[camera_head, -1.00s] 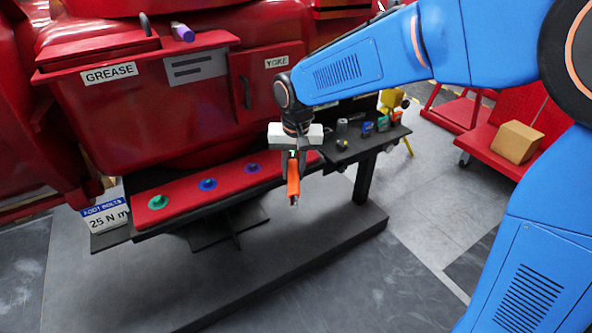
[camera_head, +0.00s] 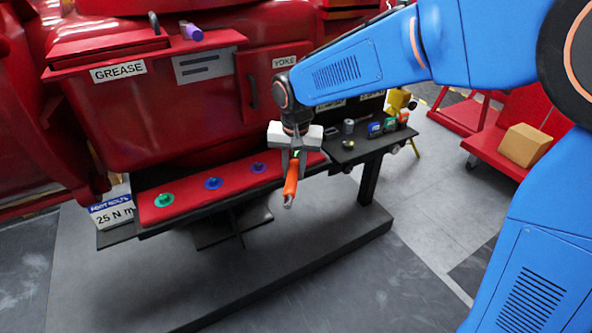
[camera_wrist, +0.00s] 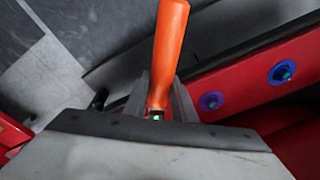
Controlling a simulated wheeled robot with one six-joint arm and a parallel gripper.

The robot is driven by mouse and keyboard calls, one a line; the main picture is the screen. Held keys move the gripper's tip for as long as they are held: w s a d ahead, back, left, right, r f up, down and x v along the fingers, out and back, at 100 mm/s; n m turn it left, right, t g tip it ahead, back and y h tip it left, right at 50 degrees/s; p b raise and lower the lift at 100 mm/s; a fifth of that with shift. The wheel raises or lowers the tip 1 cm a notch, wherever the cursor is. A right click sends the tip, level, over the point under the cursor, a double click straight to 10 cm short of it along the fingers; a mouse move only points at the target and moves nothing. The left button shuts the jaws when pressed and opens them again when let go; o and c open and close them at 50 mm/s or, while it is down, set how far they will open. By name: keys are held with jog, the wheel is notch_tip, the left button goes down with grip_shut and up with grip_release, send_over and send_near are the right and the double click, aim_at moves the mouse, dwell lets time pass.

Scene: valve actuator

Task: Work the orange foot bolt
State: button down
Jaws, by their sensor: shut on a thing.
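My gripper (camera_head: 293,165) is shut on an orange-handled tool (camera_head: 291,179), which hangs tilted in front of the red shelf's right part. In the wrist view the orange handle (camera_wrist: 168,50) stands between the two fingers (camera_wrist: 158,98). The red shelf (camera_head: 235,187) carries a green foot bolt (camera_head: 164,200), a blue one (camera_head: 214,183) and a purple one (camera_head: 259,168). The wrist view also shows the blue bolt (camera_wrist: 282,73) and the purple bolt (camera_wrist: 211,101). I cannot make out an orange foot bolt; my gripper covers part of the shelf's right end.
A sign reading "25 N m" (camera_head: 113,213) hangs at the shelf's left end. A dark side shelf (camera_head: 362,146) with several small items stands at the right. A purple cylinder (camera_head: 192,32) lies above the red GREASE box (camera_head: 120,71). The floor in front is clear.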

jog(key=shift+w+a+m, duration=0.1)
jog(key=shift+a+m, duration=0.2)
jog(key=shift+a, duration=0.1)
jog(key=shift+r, duration=0.1)
jog(key=shift+r, duration=0.1)
jog(key=shift+r, duration=2.3)
